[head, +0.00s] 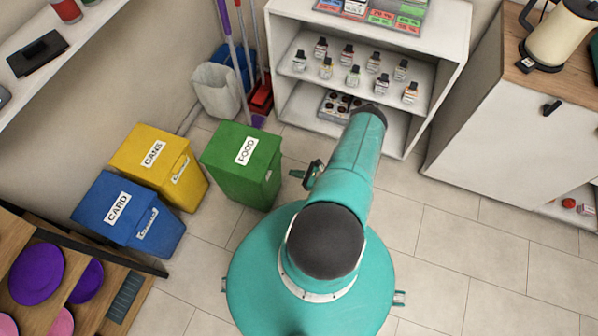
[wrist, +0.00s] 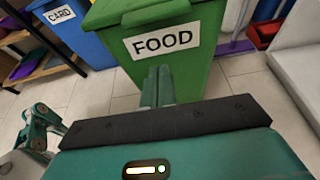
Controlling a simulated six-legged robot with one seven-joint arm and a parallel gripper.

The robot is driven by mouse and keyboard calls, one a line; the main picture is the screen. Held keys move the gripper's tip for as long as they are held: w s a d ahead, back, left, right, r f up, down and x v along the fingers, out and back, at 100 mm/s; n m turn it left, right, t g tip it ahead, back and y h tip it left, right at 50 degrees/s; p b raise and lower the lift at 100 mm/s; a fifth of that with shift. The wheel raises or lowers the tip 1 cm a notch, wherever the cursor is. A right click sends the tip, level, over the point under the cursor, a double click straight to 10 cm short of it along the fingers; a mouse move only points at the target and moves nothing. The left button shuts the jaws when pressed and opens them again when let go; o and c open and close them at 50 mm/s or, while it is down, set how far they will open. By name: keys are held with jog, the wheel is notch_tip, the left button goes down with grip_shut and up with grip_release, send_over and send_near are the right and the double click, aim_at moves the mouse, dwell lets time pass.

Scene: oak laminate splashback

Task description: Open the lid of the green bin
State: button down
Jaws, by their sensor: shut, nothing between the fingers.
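The green bin (head: 226,157) stands on the floor left of my arm in the head view, with a white FOOD label on its top. Its lid looks shut. In the wrist view the green bin (wrist: 200,70) fills the upper middle, with a FOOD label on the face towards me and a rounded dark green part at its upper edge. My gripper (wrist: 157,82) points at the bin below that label, its fingers together and empty. I cannot tell whether the fingertips touch the bin. In the head view I cannot make out the fingertips clearly.
A yellow CANS bin (head: 190,187) and a blue CARD bin (head: 113,232) stand left of the green bin. Behind it are a pale grey bin (head: 216,88) and broom handles (head: 229,45). A white shelf unit (head: 283,42) with small bottles stands ahead. Tiled floor (head: 470,240) is clear on the right.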

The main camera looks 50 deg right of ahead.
jog(key=w+a+r, duration=0.2)
jog(key=w, duration=0.3)
jog(key=shift+w, duration=0.15)
jog(key=shift+r, duration=0.1)
dwell(0.5)
